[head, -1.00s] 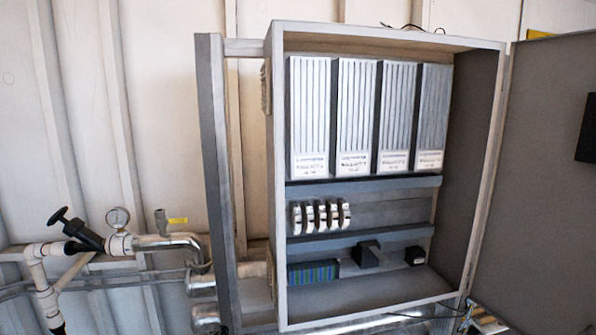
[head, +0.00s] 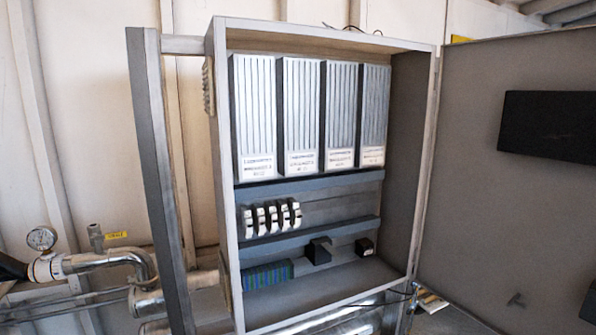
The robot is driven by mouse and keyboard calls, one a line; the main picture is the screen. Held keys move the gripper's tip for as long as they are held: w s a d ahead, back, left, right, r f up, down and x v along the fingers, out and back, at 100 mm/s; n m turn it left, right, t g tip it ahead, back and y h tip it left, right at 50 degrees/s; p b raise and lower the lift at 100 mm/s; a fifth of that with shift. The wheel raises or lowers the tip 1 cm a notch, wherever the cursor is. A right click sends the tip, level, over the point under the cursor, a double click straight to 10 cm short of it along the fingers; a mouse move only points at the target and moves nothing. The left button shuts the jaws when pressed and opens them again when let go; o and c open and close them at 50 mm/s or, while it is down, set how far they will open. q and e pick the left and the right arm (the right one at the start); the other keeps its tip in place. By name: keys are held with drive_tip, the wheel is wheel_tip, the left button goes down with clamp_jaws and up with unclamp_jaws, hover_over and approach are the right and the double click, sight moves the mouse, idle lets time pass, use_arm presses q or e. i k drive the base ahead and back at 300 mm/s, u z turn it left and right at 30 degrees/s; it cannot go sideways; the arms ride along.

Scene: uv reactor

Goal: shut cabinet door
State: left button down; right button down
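The electrical cabinet (head: 222,170) stands open in the middle of the head view, a grey box with its inside in plain sight. Its grey door (head: 470,215) is swung wide open on hinges at the cabinet's right edge and runs out past the right side of the picture. A black rectangular panel (head: 550,125) is on the door's inner face. The door's free edge is out of view. Neither of my grippers is in view.
Inside the cabinet are several tall ribbed modules (head: 304,115), a row of white breakers (head: 272,217) and a blue-green terminal block (head: 267,274). A grey post (head: 160,180) stands left of the cabinet. Pipes with a gauge (head: 42,238) are at the lower left.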

sight(509, 209)
drive_tip(key=k, duration=0.5)
drive_tip(key=z, duration=1.8)
drive_tip(key=i, duration=1.3)
drive_tip(key=u, duration=1.75)
